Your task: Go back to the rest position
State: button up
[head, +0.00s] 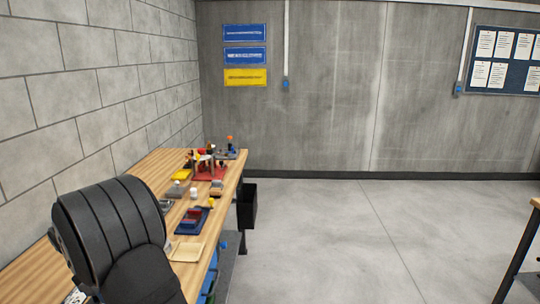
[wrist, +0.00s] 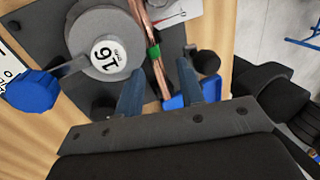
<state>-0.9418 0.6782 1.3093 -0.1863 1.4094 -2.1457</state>
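My gripper (wrist: 160,67) shows in the wrist view with its two blue-grey fingers spread apart. A copper tube (wrist: 139,12) with a green band (wrist: 153,52) runs down the picture, and its lower part lies in line with the gap between the fingers. I see space between the tube and both fingers, so the gripper is not closed on it. The tube passes beside a grey round former (wrist: 88,28) marked 16 on a dark plate. I cannot make out my gripper or the tube in the head view.
In the wrist view, a blue knob (wrist: 32,91) is at left and a blue object (wrist: 180,101) lies near the right finger. In the head view, a wooden bench (head: 150,167) along the left wall holds a red base (head: 211,173), a blue tray (head: 183,228) and small parts. Open floor lies right.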

dwell(0.3)
jog(key=shift+f, duration=0.3)
jog(key=v, duration=1.3)
jog(key=x, duration=1.3)
jog(key=shift+f, duration=0.1)
jog(key=w+d+r, duration=0.3)
jog(key=d+r, duration=0.8)
jog(key=r, duration=0.1)
jog(key=s+a+f, duration=0.2)
jog(key=s+a, duration=0.8)
jog(key=s+a+f, duration=0.2)
jog(key=s+a, duration=0.8)
jog(key=s, duration=0.1)
jog(key=shift+s+a+f, duration=0.2)
jog(key=shift+s, duration=0.05)
